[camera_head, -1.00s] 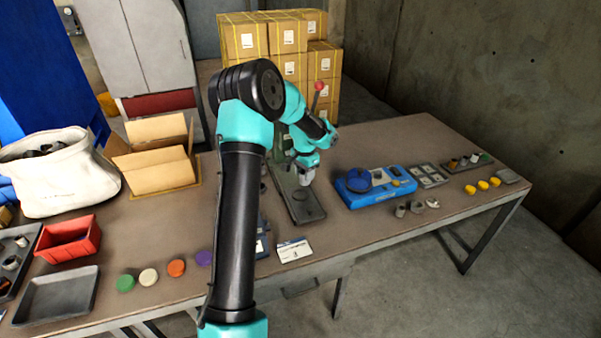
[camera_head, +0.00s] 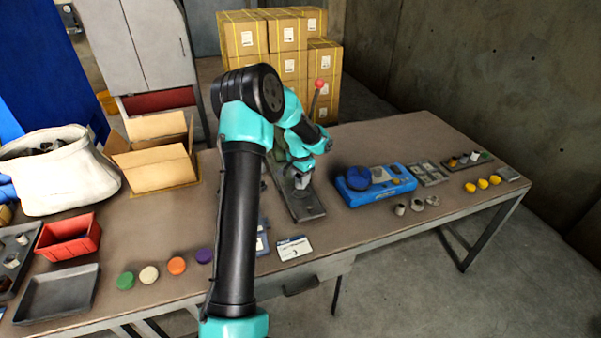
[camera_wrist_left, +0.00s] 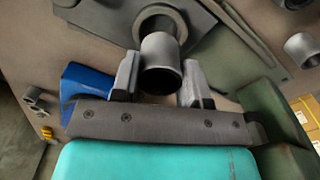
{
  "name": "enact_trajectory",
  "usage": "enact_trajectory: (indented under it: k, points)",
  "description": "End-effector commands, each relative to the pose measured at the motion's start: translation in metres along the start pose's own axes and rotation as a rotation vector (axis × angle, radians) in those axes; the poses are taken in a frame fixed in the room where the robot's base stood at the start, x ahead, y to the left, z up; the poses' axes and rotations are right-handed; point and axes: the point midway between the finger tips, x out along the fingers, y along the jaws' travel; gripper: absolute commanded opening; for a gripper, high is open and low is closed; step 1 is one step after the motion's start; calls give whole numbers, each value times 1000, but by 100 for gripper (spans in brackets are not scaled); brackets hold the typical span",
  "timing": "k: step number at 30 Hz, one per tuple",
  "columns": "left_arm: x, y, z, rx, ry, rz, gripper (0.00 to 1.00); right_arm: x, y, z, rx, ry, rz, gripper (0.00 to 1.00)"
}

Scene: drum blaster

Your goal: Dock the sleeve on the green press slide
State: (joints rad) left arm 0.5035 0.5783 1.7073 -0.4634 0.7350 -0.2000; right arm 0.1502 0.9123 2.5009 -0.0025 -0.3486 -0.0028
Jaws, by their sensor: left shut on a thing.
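The grey metal sleeve (camera_wrist_left: 160,65) is a short hollow cylinder. It sits between the two finger pads of my left gripper (camera_wrist_left: 160,84), which is shut on it. In the wrist view, a round grey socket (camera_wrist_left: 161,22) on the press slide lies right beyond the sleeve's far end; I cannot tell whether they touch. In the head view, my left gripper (camera_head: 301,181) is low over the long dark slide plate (camera_head: 307,211). The green press (camera_head: 279,150) stands behind and is partly hidden by my arm. The right gripper is not in view.
A blue fixture (camera_head: 374,184) stands right of the slide, with several grey sleeves (camera_head: 417,205) in front. Yellow caps (camera_head: 483,184) lie farther right. A white card (camera_head: 294,248) lies at the front edge. A red bin (camera_head: 68,234) and coloured discs (camera_head: 176,266) are left.

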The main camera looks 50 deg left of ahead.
Motion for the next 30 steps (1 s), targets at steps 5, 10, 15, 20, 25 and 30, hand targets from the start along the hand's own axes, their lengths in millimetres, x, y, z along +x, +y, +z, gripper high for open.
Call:
enact_trajectory:
  k: [5,10,15,20,25,30]
  points:
    - [16,0,0,-1,-1,0,5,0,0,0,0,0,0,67]
    - [24,0,0,-1,1,0,5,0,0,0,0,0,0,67]
    - [26,0,0,-1,2,-1,5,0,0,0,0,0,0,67]
    - [26,0,0,-1,1,-1,5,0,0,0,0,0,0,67]
    - [26,0,0,-1,1,-1,5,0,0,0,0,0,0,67]
    - [26,0,0,-1,1,-1,5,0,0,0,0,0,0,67]
